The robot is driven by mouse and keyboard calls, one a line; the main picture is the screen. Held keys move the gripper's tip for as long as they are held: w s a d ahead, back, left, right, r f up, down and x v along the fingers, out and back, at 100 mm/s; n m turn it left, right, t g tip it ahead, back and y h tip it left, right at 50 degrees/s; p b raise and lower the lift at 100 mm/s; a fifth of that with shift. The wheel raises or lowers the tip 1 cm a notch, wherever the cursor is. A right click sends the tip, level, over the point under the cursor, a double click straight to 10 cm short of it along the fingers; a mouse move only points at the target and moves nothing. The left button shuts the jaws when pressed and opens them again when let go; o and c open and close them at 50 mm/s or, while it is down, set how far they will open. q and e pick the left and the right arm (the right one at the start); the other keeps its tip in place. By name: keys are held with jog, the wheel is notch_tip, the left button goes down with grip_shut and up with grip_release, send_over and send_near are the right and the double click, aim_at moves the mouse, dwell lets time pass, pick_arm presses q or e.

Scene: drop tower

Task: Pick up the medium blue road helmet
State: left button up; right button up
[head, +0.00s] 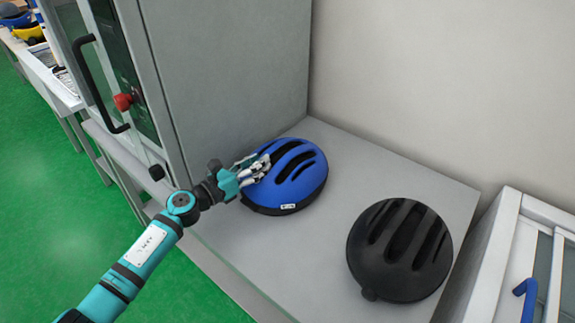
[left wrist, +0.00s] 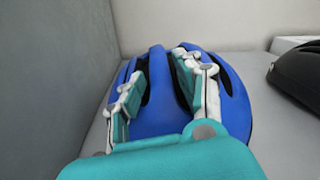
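The blue road helmet (head: 298,178) sits on a grey table beside the tall grey cabinet. It has dark vent slots and a small white label on its lower rim. My left gripper (head: 262,165) is at the helmet's left side, with its fingers over the shell. In the left wrist view the two fingers (left wrist: 160,88) are spread apart, with the blue helmet (left wrist: 157,122) filling the space between and beyond them. Whether the fingers touch the shell is unclear. My right gripper is not in view.
A black helmet (head: 400,250) lies to the right on the same table (head: 330,225). The tall grey cabinet (head: 225,75) with a red knob (head: 123,102) stands close at the left. A white-framed unit with a blue handle (head: 526,298) is at the lower right. Green floor lies in front.

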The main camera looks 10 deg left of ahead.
pick_arm(q)
jog(key=shift+c, duration=0.4)
grip_shut()
jog(key=shift+r, duration=0.1)
